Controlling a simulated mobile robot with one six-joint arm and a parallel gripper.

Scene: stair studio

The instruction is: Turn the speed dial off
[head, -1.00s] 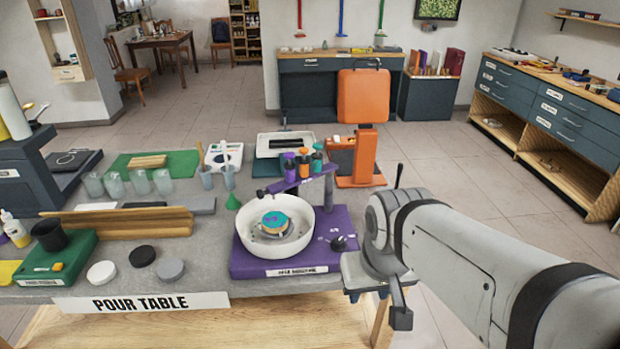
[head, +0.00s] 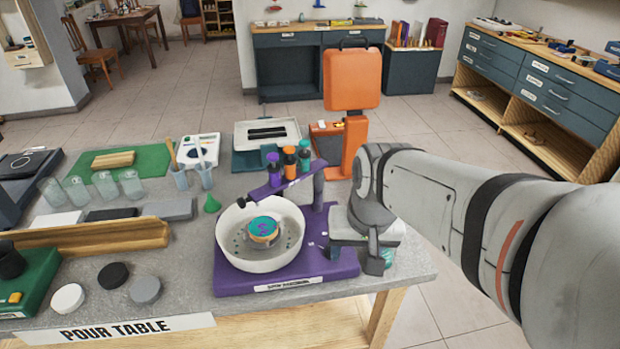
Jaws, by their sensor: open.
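The purple spin machine (head: 234,280) sits at the right end of the pour table. It carries a white bowl (head: 250,260) with a turquoise-and-purple topped piece (head: 264,226) inside. The speed dial is hidden in the current head view behind my gripper. My gripper (head: 374,262) is over the right side of the purple base, close to the table's right edge. It is open, and no object shows between its jaws, though the fingers are only partly visible. I cannot tell whether it touches the dial or the base.
A purple arm (head: 283,186) with several coloured bottles stands over the back of the bowl. An orange stand (head: 350,85) is behind the machine. Cups (head: 131,183), a wooden board (head: 110,234) and round discs (head: 145,290) lie on the left. The floor right of the table is clear.

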